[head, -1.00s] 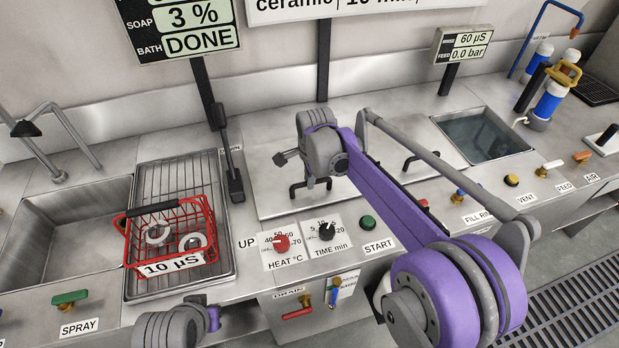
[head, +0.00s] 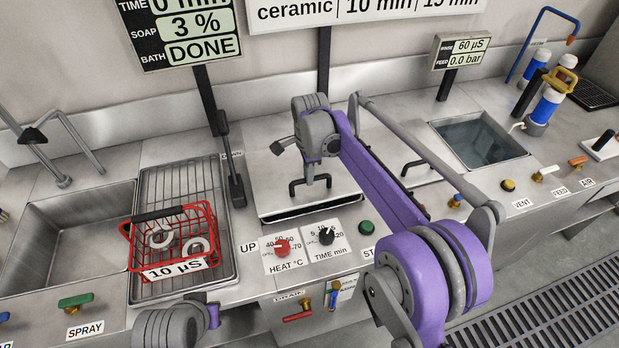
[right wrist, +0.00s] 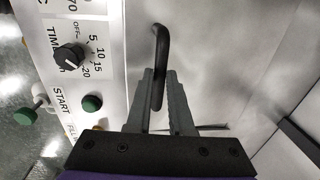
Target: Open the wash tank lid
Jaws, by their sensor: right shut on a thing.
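The wash tank lid (head: 268,182) is a flat grey metal plate in the middle of the counter in the head view. Its front edge stands a little up, with a dark gap below it. The lid's black bar handle (head: 294,190) is near that front edge; in the right wrist view the handle (right wrist: 161,45) passes between the fingers. My right gripper (head: 311,180) is shut on the handle from above, and its fingers (right wrist: 160,80) show on both sides of the bar. My left gripper is not in view; only part of my left arm shows at the bottom.
A red wire basket (head: 208,232) with metal rings sits on the drain rack (head: 225,270) at left. Heat (head: 283,247) and time (head: 326,235) knobs lie just in front of the lid. An open water-filled tank (head: 485,145) is at right. A black post lever (head: 236,190) stands left of the lid.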

